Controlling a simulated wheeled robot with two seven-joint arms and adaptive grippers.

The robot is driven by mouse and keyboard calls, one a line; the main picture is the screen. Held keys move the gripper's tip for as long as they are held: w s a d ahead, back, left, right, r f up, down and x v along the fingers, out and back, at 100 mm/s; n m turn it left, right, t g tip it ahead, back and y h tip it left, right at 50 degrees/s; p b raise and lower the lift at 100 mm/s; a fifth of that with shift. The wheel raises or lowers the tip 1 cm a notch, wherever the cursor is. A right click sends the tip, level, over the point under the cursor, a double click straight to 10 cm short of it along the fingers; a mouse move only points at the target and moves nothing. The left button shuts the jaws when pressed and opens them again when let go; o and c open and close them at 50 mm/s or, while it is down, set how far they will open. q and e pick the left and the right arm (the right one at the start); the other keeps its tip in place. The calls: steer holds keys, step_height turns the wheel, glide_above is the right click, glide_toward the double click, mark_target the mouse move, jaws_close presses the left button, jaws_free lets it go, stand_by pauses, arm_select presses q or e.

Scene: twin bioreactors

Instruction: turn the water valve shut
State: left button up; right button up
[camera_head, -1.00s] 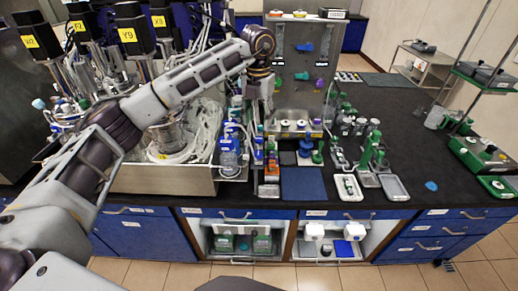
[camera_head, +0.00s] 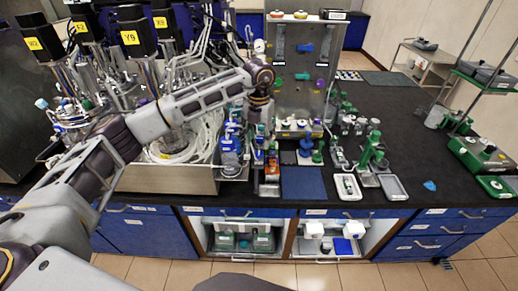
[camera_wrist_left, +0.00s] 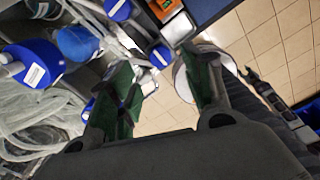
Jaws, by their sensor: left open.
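The upright metal panel (camera_head: 292,100) behind the bench carries a blue valve handle (camera_head: 305,47), a green one (camera_head: 302,76) and a purple one (camera_head: 319,84). I cannot read which is the water valve. My left gripper (camera_head: 256,117) points down in front of the panel's left edge, lower than the handles and apart from them. My right gripper is not in view.
Blue-capped bottles (camera_head: 230,150) crowd just left of my gripper; blue caps (camera_wrist_left: 33,64) fill the left of the wrist view. Bioreactors with coiled tubing (camera_head: 205,140) stand left. Small bottles and green-topped stands (camera_head: 373,148) are right. A dark blue mat (camera_head: 303,184) lies bare.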

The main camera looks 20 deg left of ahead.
mark_target(259, 153)
arm_select(q)
steer(key=shift+f+p, duration=0.65)
steer(key=shift+f, duration=2.45)
steer(key=c, duration=1)
